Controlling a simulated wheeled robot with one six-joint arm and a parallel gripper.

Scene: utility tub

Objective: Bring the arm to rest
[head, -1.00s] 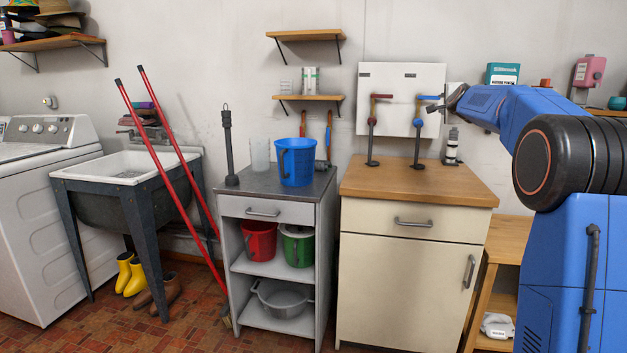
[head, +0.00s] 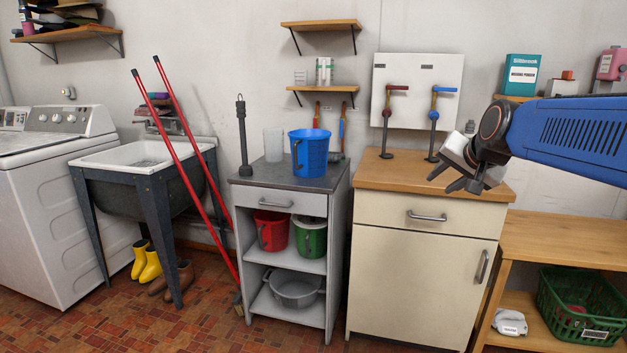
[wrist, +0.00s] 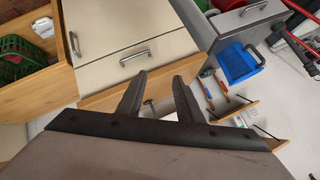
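My gripper (head: 453,183) is in the right half of the head view, in the air in front of the wooden counter top of the cream cabinet. Its two dark fingers point down and to the left and stand apart. In the wrist view the fingers (wrist: 160,95) are also spread, with nothing between them but the background. My blue arm reaches in from the right edge of the head view.
The cream cabinet (head: 425,270) stands below my gripper. Behind are a white panel with red-handled (head: 392,88) and blue-handled (head: 442,90) taps. A blue bucket (head: 309,152) stands on the grey cabinet to the left. A wooden shelf unit (head: 560,240) holds a green basket (head: 580,303).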

